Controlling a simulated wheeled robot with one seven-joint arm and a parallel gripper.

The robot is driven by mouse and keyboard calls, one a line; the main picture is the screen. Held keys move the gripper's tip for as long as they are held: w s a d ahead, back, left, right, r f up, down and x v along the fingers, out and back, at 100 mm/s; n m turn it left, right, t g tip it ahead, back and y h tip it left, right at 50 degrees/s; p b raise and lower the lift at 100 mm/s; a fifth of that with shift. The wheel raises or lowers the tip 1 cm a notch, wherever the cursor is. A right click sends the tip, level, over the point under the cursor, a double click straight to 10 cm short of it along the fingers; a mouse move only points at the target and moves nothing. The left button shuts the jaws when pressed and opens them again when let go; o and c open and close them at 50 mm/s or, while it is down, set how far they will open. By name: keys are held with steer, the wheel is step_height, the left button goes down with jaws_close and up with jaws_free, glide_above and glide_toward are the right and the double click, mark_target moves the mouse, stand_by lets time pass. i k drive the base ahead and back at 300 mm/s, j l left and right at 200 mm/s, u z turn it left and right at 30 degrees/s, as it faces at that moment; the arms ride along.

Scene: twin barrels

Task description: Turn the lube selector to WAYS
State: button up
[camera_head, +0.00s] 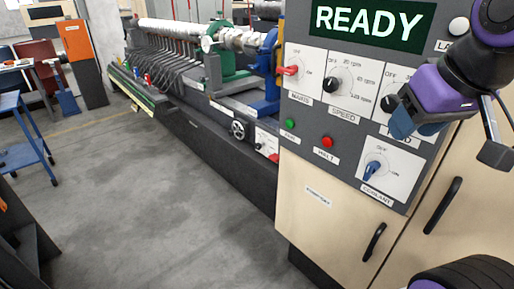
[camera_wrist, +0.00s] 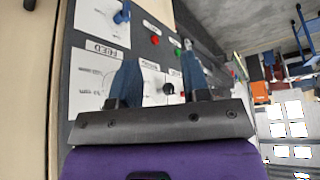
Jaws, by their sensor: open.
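No dial that I can read as the lube selector, and no WAYS mark, shows in either view. A small white plate (camera_head: 266,141) with a red knob (camera_head: 273,158) sits low on the machine beside the handwheel, its lettering too small to read. My gripper (camera_head: 400,122) is open and empty in front of the control panel's right side, partly covering the feed dial (camera_head: 389,103). In the wrist view its two blue fingers (camera_wrist: 161,58) stand apart, with the black speed knob (camera_wrist: 168,89) seen between them. I cannot tell whether they touch the panel.
The panel also carries a red mains knob (camera_head: 289,70), a blue coolant knob (camera_head: 372,168), a green button (camera_head: 290,124) and a red button (camera_head: 327,141). Cabinet handles (camera_head: 374,242) stick out below. The long machine bed (camera_head: 205,130) runs back left, with open floor (camera_head: 130,190) in front.

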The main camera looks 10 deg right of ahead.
mark_target(258, 146)
steer(key=i+j+z, duration=0.15)
steer(key=i+j, duration=0.7)
steer(key=i+j+z, duration=0.1)
steer(key=i+j, duration=0.8)
steer(key=j, duration=0.1)
